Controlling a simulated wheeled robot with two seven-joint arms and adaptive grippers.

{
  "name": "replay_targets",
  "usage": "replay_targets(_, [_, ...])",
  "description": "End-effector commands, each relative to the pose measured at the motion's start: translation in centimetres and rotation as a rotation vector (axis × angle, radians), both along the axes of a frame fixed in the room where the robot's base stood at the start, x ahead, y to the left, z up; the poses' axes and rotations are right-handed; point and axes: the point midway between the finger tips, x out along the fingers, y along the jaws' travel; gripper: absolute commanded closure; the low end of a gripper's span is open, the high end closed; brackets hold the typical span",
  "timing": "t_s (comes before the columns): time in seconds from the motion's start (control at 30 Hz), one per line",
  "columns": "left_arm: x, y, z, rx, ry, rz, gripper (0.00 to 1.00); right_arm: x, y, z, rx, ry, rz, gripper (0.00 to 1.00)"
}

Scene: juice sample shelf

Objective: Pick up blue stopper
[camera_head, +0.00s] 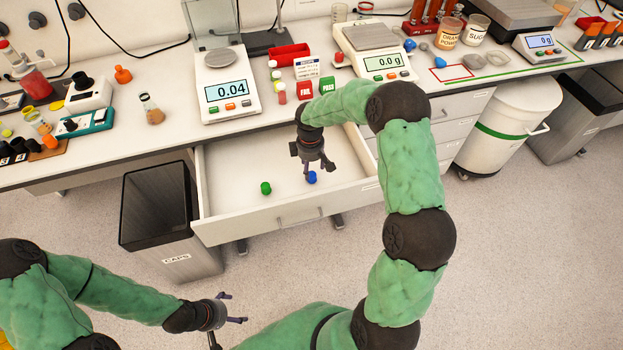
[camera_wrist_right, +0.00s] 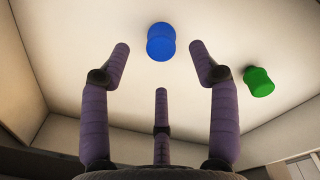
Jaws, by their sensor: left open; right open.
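The blue stopper (camera_head: 311,177) lies in the open drawer (camera_head: 235,205), just below my right gripper. My right gripper (camera_head: 315,176) is open and empty, pointing down into the drawer. In the right wrist view the blue stopper (camera_wrist_right: 161,42) sits just beyond the spread fingertips (camera_wrist_right: 160,62), roughly centred between them and apart from them. My left gripper (camera_head: 240,308) is open and empty, out over the floor at the lower left, far from the drawer.
A green stopper (camera_head: 266,188) lies in the drawer left of the blue one; it also shows in the right wrist view (camera_wrist_right: 258,82). The drawer walls surround both. A dark bin (camera_head: 160,210) stands left of the drawer. Scales and a red tray (camera_head: 290,54) fill the bench above.

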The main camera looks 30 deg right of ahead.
Motion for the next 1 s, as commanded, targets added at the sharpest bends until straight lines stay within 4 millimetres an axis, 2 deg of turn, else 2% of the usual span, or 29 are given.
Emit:
replay_targets(0.17, [0.0,0.0,-0.8,0.0,0.0,0.0,0.17,-0.2,0.0,-1.4,0.0,0.0,-0.001,0.39])
replay_targets(0.4, [0.0,0.0,-2.4,0.0,0.0,0.0,0.17,-0.4,0.0,-4.8,-0.001,0.001,-0.001,0.39])
replay_targets(0.67, [0.0,0.0,-2.4,0.0,0.0,0.0,0.17,-0.3,0.0,-5.1,0.0,-0.001,-0.001,0.39])
replay_targets(0.7, [0.0,0.0,-2.4,0.0,0.0,0.0,0.17,-0.3,0.0,-5.1,0.0,-0.001,-0.001,0.41])
replay_targets(0.8, [0.0,0.0,-2.4,0.0,0.0,0.0,0.17,-0.3,0.0,-5.1,0.0,-0.001,-0.001,0.7])
replay_targets(0.9, [0.0,0.0,-2.4,0.0,-0.001,0.0,0.17,-0.3,0.0,-5.1,0.0,-0.001,-0.001,0.94])
replay_targets(1.0, [0.0,0.0,-2.4,0.0,0.0,0.0,0.17,-0.4,0.0,-5.1,0.0,-0.001,-0.001,0.94])
